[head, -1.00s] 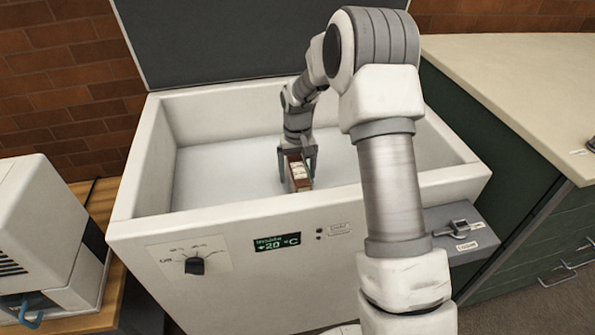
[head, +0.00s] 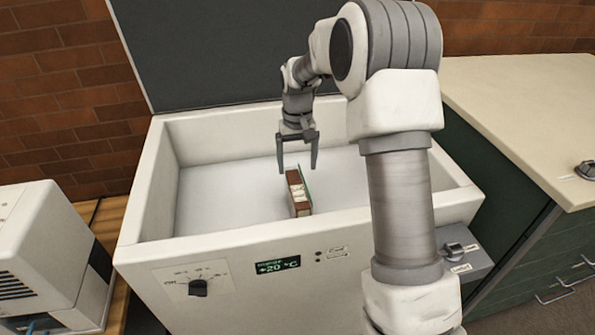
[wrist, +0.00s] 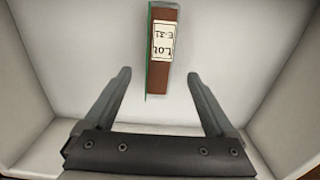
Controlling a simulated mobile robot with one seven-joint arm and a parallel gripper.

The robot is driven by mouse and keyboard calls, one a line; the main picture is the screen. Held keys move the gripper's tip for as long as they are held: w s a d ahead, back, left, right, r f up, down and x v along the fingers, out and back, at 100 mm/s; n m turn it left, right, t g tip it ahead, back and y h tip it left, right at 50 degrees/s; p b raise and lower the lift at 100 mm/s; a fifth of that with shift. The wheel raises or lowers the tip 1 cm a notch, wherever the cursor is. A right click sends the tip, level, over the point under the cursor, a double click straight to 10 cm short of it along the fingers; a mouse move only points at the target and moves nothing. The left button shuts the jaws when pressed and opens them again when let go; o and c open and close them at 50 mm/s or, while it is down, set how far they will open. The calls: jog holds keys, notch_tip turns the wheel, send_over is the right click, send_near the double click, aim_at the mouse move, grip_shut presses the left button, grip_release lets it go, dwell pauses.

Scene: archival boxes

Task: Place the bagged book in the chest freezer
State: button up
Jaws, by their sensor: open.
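The bagged book (head: 299,193), brown with a pale label and a green edge, stands on the white floor inside the chest freezer (head: 140,240), near its front wall. It also shows in the wrist view (wrist: 161,75), where its label reads "LOT" and more text. The freezer's dark lid is raised. My gripper (head: 297,168) is open and empty above and behind the book, apart from it. In the wrist view my gripper's fingers (wrist: 162,82) are spread wide, with the book beyond them.
The freezer's front panel has a dial (head: 198,287) and a green display (head: 278,265) reading +20 °C. A latch block (head: 455,255) sticks out at its right. A pale counter (head: 520,110) stands right, a white machine (head: 40,250) left. The freezer floor around the book is clear.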

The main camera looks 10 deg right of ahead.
jog(key=shift+r, duration=0.4)
jog(key=s+r+t, duration=0.3)
jog(key=s+r, duration=1)
jog(key=r, duration=0.2)
jog(key=s+r+t, duration=0.1)
jog(key=s+t, duration=0.1)
jog(key=s, duration=1.6)
jog(key=shift+r+t, duration=0.25)
jog(key=shift+t, duration=0.05)
jog(key=shift+r, duration=0.1)
notch_tip(320, 180, up, 19)
jog(key=p, duration=1.9)
